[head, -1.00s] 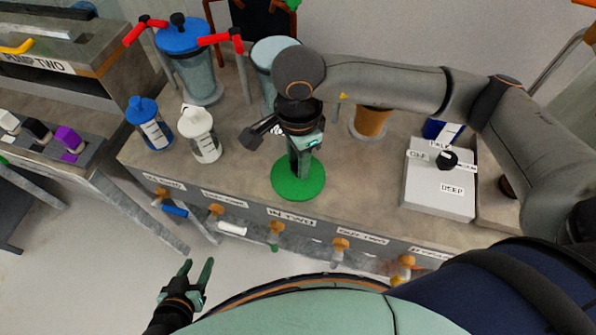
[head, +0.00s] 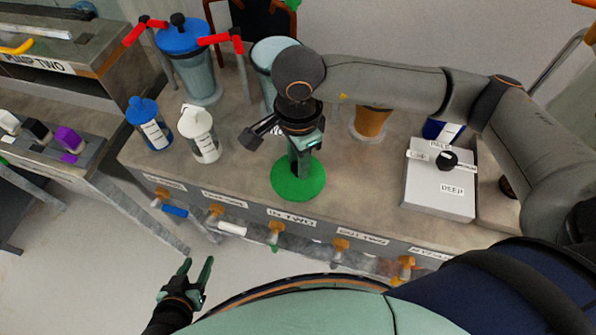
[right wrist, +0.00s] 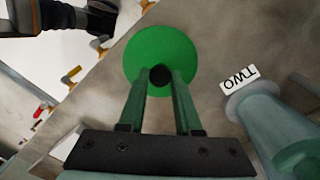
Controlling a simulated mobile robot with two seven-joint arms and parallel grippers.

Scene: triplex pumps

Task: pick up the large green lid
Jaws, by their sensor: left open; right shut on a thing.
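The large green lid (head: 300,188) is a flat round disc at the front edge of the grey counter, below my right gripper (head: 302,165). In the right wrist view the green lid (right wrist: 160,48) shows a black knob (right wrist: 160,78) at its middle. The fingers of my right gripper (right wrist: 160,82) are shut on that knob from both sides. I cannot tell whether the lid rests on the counter or is slightly above it. My left gripper (head: 196,280) is open and empty, low over the floor in front of the counter.
A blue-lidded tank (head: 187,65), a blue-capped bottle (head: 148,125) and a white bottle (head: 200,132) stand left on the counter (head: 240,185). An orange container (head: 371,122) and a white switch box (head: 440,185) are right. Several valves (head: 277,228) line the front face.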

